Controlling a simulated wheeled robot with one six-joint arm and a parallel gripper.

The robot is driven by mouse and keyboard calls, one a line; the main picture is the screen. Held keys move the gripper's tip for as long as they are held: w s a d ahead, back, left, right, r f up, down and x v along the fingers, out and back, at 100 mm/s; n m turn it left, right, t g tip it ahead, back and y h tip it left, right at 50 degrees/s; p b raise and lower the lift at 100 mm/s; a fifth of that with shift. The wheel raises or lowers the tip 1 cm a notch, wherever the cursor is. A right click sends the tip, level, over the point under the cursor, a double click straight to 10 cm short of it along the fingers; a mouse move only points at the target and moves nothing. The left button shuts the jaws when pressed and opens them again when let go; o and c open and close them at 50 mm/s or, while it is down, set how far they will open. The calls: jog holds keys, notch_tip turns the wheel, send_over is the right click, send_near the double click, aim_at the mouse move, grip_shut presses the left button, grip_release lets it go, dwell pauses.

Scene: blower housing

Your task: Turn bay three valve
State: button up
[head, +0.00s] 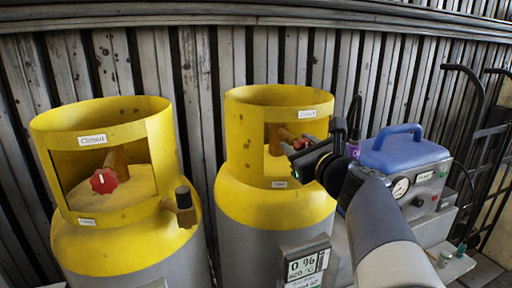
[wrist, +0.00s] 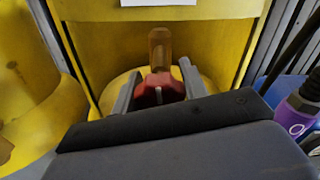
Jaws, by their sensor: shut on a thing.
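Two yellow-topped grey cylinders stand side by side in the head view. The right cylinder (head: 270,205) has a collar with a window, and a red valve knob (head: 304,143) on a brass stem sits inside it. My gripper (head: 296,150) reaches in from the right at that window. In the wrist view my gripper (wrist: 157,92) has a finger on each side of the red knob (wrist: 160,88) and is shut on it. The knob has a white mark, and its lower part is hidden by my gripper body. The left cylinder (head: 110,225) has its own red knob (head: 104,181) with a white mark.
A "Closed" label (head: 93,140) is on the left collar. A display box (head: 305,265) reading 0 % is on the right cylinder's front. A grey machine with a blue handle (head: 398,142) stands close right of my arm. A ribbed wall (head: 205,60) is behind.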

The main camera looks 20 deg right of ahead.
jog(key=n+b, duration=0.5)
jog(key=shift+f, duration=0.3)
jog(key=n+b, duration=0.5)
jog(key=b, duration=0.1)
jog(key=n+b, duration=0.5)
jog(key=n, duration=0.1)
jog(key=shift+f+n+b, duration=0.1)
jog(key=shift+n+b, duration=0.2)
jog(key=shift+b, duration=0.05)
jog(key=shift+n+b, duration=1.35)
jog(key=shift+n, duration=0.55)
jog(key=shift+r, duration=0.2)
jog(key=o, duration=1)
jog(key=shift+a, duration=0.1)
jog(key=shift+c, duration=0.2)
